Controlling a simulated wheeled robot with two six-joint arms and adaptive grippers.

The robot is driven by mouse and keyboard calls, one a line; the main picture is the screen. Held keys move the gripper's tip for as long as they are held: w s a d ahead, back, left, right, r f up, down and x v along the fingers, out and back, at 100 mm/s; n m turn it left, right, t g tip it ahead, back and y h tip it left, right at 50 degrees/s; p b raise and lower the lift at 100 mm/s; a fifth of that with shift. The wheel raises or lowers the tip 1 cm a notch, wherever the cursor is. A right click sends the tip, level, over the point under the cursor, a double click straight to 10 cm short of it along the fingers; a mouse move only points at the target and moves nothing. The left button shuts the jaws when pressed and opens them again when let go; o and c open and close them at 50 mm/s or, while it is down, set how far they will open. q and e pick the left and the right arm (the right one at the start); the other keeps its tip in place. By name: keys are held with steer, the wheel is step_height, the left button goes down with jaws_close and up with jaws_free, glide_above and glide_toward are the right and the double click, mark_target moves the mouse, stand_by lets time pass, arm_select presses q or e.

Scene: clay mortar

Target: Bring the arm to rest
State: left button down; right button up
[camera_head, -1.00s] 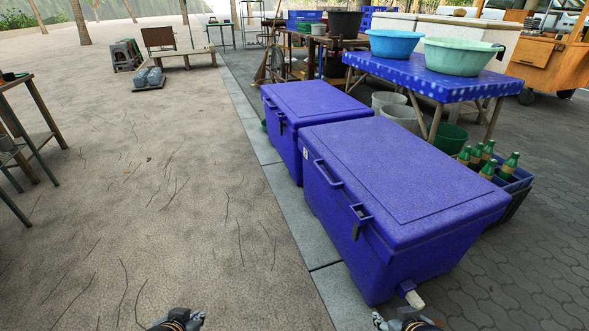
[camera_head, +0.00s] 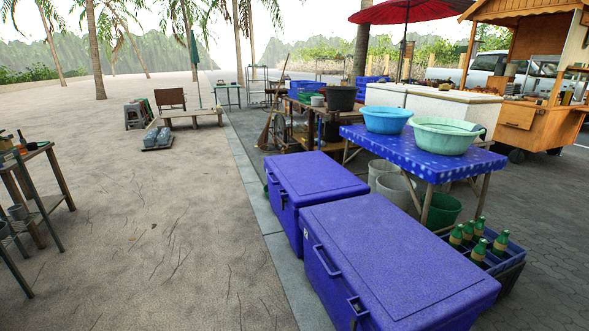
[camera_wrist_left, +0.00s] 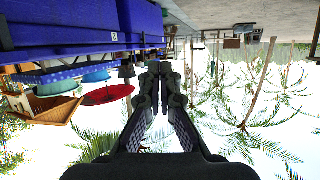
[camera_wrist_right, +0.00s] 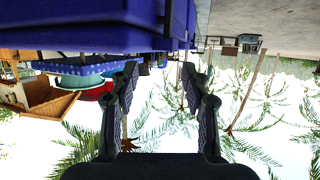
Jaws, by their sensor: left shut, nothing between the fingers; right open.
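My left gripper (camera_wrist_left: 160,84) shows in the left wrist view with its fingers together and nothing between them. My right gripper (camera_wrist_right: 157,82) shows in the right wrist view with its fingers apart and empty. Both wrist views are upside down, with palms and sky between or beyond the fingers. Neither gripper shows in the head view. Neither touches anything that I can see. The blue cooler (camera_head: 400,255) stands close in front of me on the right in the head view.
A second blue cooler (camera_head: 312,183) stands behind the first. A blue table (camera_head: 420,160) with basins, and a crate (camera_head: 515,252) of green bottles, stand to the right. A wooden table (camera_head: 38,150) is at the left edge. The sandy ground (camera_head: 150,250) between is clear.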

arm_select(q)
steer(key=s+a+f+g+p, duration=0.1)
steer(key=s+f+g+p, duration=0.2)
steer(key=s+p, duration=0.4)
steer(key=s+a+f+g+p, duration=0.2)
steer(key=s+f+g+p, duration=0.2)
steer(key=s, duration=1.3)
steer(key=s+a+f+g+y+p, duration=0.1)
steer(key=s+f+g+p, duration=0.2)
steer(key=s+p, duration=0.7)
steer(key=s+g, duration=0.2)
steer(key=shift+a+f+g, duration=0.25)
steer(key=shift+f+g, duration=0.05)
steer(key=shift+g, duration=0.1)
arm_select(e)
steer(key=s+d+f+g, duration=0.1)
steer(key=s+f+g, duration=0.2)
steer(key=s, duration=0.9)
steer(key=s+d+f+g, duration=0.2)
steer(key=s+f+g, duration=0.2)
steer(key=s, duration=0.8)
steer(key=s+d+f+g+h, duration=0.1)
steer(key=s+f+g, duration=0.2)
steer(key=s, duration=0.9)
steer(key=g, duration=0.2)
steer(key=shift+d+f+g, duration=0.25)
steer(key=shift+f+g, duration=0.05)
steer(key=shift+g, duration=0.1)
